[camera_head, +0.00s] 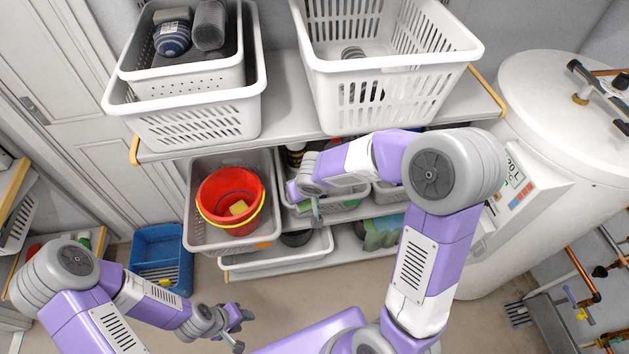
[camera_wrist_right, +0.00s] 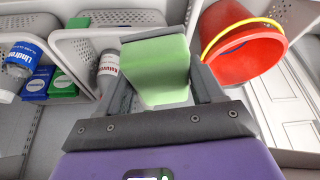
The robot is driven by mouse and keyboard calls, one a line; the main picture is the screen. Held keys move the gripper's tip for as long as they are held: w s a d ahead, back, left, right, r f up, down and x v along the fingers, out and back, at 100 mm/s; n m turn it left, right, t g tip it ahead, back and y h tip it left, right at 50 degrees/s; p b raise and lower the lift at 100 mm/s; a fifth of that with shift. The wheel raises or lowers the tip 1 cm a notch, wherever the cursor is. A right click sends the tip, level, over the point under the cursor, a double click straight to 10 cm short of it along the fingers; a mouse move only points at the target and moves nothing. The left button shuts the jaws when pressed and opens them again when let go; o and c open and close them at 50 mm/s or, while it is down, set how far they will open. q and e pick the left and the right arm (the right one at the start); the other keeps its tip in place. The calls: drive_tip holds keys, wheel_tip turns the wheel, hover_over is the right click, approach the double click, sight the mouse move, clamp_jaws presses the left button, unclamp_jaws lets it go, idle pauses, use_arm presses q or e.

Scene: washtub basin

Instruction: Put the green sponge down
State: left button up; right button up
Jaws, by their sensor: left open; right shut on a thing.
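The green sponge (camera_wrist_right: 157,68) is a pale green block between the two fingers of my right gripper (camera_wrist_right: 163,80) in the right wrist view. The fingers are shut on its sides. In the head view my right gripper (camera_head: 308,200) is in front of the shelf, to the right of the red bucket; the sponge is hard to make out there. My left gripper (camera_head: 242,328) is open and empty, low over the floor, in front of the shelf.
The red bucket (camera_head: 222,188), with a yellow sponge (camera_head: 238,208) inside, stands in a grey basket (camera_head: 193,232). White baskets (camera_head: 200,122) stand on the upper shelf (camera_head: 283,115). A blue crate (camera_head: 158,243) is on the floor. A white boiler (camera_head: 540,100) stands at the right.

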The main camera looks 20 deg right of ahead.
drive_tip(key=shift+w+f, duration=0.1)
drive_tip(key=shift+w+d+f+b, duration=0.45)
drive_tip(key=shift+d+f+b, duration=0.1)
drive_tip(key=shift+b, duration=0.15)
drive_tip(key=w+d+f+m+h+b, duration=0.1)
drive_tip(key=w+d+f+b, duration=0.4)
drive_tip(key=d+f+b, duration=0.3)
drive_tip(key=w+d+f+m+b, duration=0.1)
drive_tip(key=w+d+f+b, duration=0.4)
drive_tip(key=d+b, duration=0.35)
drive_tip(key=f+b, duration=0.1)
drive_tip(key=f, duration=0.2)
drive_tip(key=f+b, duration=0.1)
drive_tip(key=f, duration=0.2)
drive_tip(key=f+b, duration=0.1)
drive_tip(key=f, duration=0.3)
drive_tip(key=shift+w+a+b, duration=0.1)
drive_tip(key=shift+a+b, duration=0.2)
drive_tip(key=shift+b, duration=0.1)
drive_tip(key=shift+r, duration=0.1)
drive_tip(key=shift+f+b, duration=0.45)
drive_tip(key=shift+f, duration=0.2)
drive_tip(key=o, duration=1.1)
